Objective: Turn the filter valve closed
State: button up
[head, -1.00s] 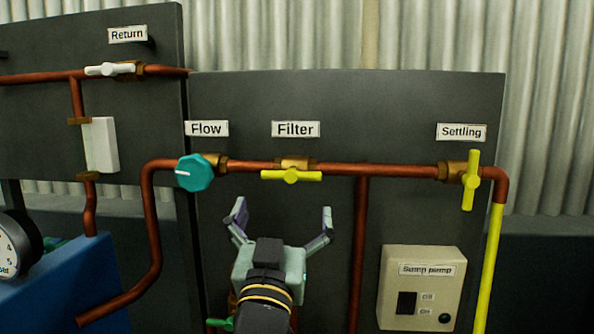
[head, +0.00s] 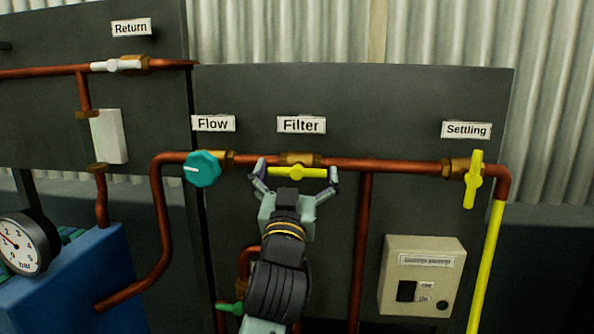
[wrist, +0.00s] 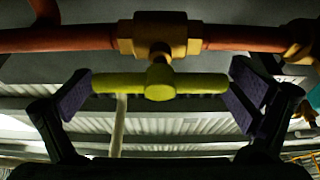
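The filter valve has a yellow T-shaped handle (head: 298,172) under the "Filter" label (head: 301,125). The handle lies level, along the copper pipe, in front of a brass body (head: 300,158). My gripper (head: 297,174) is open, with one finger near each end of the handle. In the wrist view the yellow handle (wrist: 160,84) spans between the two purple finger pads (wrist: 158,93). The left pad is very close to one end of the handle and the right pad is close to the other; I cannot tell whether they touch.
The teal flow knob (head: 202,169) is close to the left of my gripper. The yellow settling handle (head: 474,179) stands upright at the right. A sump pump switch box (head: 421,275) is at the lower right. A vertical copper pipe (head: 362,240) runs down right of my gripper.

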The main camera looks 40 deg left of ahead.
jog(key=c, duration=0.8)
jog(key=shift+m+b, duration=0.3)
jog(key=shift+b, duration=0.1)
jog(key=m+t+h+b, duration=0.1)
jog(key=m+h+b, duration=0.1)
jog(key=m+b, duration=0.1)
jog(key=shift+f+m, duration=0.2)
jog(key=shift+m, duration=0.3)
jog(key=m+h+b, duration=0.1)
jog(key=m+b, duration=0.1)
jog(key=m, duration=0.1)
jog(key=m+h+b, duration=0.1)
jog(key=m+h, duration=0.1)
jog(key=m, duration=0.1)
jog(key=shift+b, duration=0.35)
jog(key=m+h+b, duration=0.1)
jog(key=m, duration=0.2)
jog(key=m+h, duration=0.1)
jog(key=m, duration=0.2)
jog(key=shift+d+r+m+g+h+b, duration=0.1)
jog(key=shift+r+m+g+h+b, duration=0.1)
jog(key=shift+m+g+h+b, duration=0.2)
jog(key=m, duration=0.2)
jog(key=m+g+h, duration=0.1)
jog(key=m, duration=0.1)
jog(key=shift+m+g, duration=0.3)
jog(key=shift+m, duration=0.1)
